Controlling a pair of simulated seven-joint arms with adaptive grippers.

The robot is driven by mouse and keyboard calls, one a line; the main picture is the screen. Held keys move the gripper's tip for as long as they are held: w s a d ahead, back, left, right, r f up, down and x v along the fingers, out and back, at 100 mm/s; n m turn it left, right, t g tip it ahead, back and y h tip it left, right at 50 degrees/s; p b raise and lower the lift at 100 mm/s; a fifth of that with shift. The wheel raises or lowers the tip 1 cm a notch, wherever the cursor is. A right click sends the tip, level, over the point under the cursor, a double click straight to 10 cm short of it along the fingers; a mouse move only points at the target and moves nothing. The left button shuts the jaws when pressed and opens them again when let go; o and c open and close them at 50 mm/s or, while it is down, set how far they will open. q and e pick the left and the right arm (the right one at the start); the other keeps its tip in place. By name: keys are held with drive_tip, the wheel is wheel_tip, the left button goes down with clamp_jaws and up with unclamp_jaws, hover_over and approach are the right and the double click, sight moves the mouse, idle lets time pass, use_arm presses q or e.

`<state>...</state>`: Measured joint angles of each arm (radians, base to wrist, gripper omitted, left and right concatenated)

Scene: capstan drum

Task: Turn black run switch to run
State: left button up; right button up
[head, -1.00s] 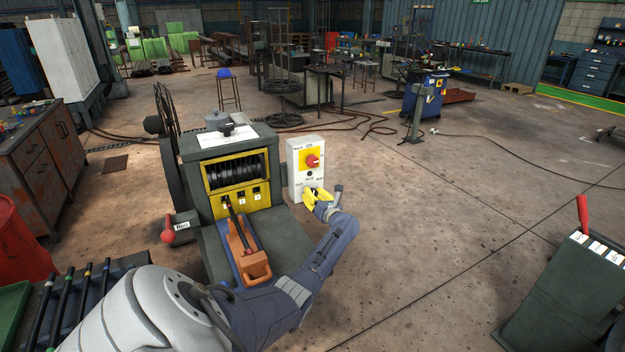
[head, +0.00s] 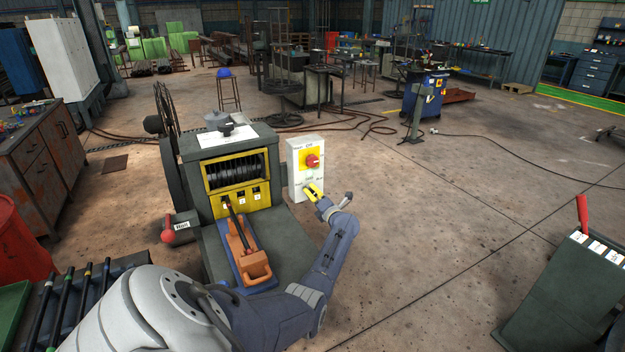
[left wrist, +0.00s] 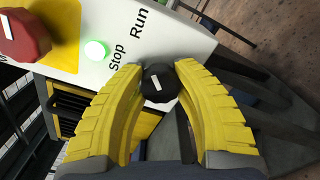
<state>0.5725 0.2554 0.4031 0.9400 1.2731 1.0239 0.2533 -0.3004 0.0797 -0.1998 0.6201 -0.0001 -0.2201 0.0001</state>
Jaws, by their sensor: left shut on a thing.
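The black run switch (left wrist: 158,90) is a small dark knob with a white mark, low on the white control box (head: 294,174). The words Stop and Run are printed beside it in the left wrist view. My left gripper (left wrist: 160,72) is shut on the knob, with one yellow finger on each side. In the head view the left gripper (head: 310,188) is at the lower front of the box and hides the knob. I cannot tell for certain which word the mark points to. My right gripper is not in view.
A red knob (head: 312,160) on a yellow plate sits higher on the box. A lit pale green lamp (left wrist: 95,49) lies between the knobs.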

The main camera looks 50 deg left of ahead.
use_arm(q)
drive_tip(key=shift+w+r+m, duration=0.15)
drive_tip(key=shift+r+m, duration=0.1)
drive_tip(key=shift+m, duration=0.15)
drive_tip(key=o, duration=1.3)
drive_tip(key=shift+f, duration=0.2)
drive_tip(key=shift+v, duration=6.05)
drive_tip(key=shift+r, duration=0.1)
